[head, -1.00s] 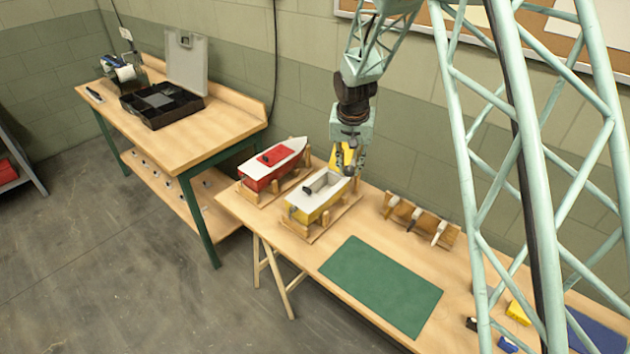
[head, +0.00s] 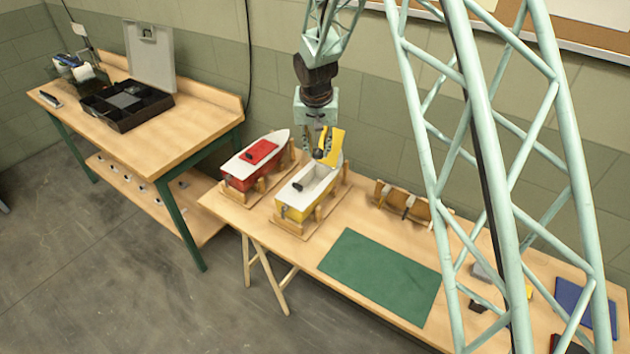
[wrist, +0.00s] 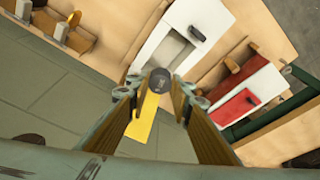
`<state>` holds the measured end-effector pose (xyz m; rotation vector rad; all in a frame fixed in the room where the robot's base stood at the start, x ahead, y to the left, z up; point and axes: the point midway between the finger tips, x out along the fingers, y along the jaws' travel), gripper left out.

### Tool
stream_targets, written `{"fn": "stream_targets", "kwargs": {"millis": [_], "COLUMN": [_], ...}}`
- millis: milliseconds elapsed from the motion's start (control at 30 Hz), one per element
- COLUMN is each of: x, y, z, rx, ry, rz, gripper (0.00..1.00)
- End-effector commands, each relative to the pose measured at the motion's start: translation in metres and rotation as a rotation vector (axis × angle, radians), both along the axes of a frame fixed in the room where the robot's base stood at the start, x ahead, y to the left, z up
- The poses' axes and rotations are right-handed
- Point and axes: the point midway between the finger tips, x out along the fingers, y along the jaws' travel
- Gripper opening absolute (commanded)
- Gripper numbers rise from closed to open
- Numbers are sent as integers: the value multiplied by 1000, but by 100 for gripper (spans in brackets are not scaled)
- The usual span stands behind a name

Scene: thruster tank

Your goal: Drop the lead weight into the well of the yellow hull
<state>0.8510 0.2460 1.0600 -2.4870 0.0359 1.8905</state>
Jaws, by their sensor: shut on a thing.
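The yellow hull (head: 293,213) sits on a wooden cradle on the long table, with a white deck and an open grey well (head: 318,179). A yellow panel (head: 335,147) stands up beyond the well, partly behind my gripper. My gripper (head: 320,149) is above the far end of the hull, shut on the dark round lead weight (head: 318,154). In the wrist view the weight (wrist: 160,80) is between the fingertips, with the yellow panel (wrist: 143,118) beside it and the well (wrist: 172,50) past it. The weight is apart from the well.
A red hull (head: 240,183) with a red hatch stands close on the left in its own cradle. A small dark piece (head: 298,186) lies at the well's near end. A wooden rack (head: 400,203) and green mat (head: 380,275) are to the right.

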Motion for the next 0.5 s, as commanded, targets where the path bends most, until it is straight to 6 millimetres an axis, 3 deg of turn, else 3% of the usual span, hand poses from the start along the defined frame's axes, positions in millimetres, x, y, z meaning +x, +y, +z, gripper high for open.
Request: {"fn": "stream_targets", "kwargs": {"millis": [500], "x": [0], "y": [0], "z": [-19], "rx": [-1], "ry": [1], "rz": [1], "gripper": [6]}}
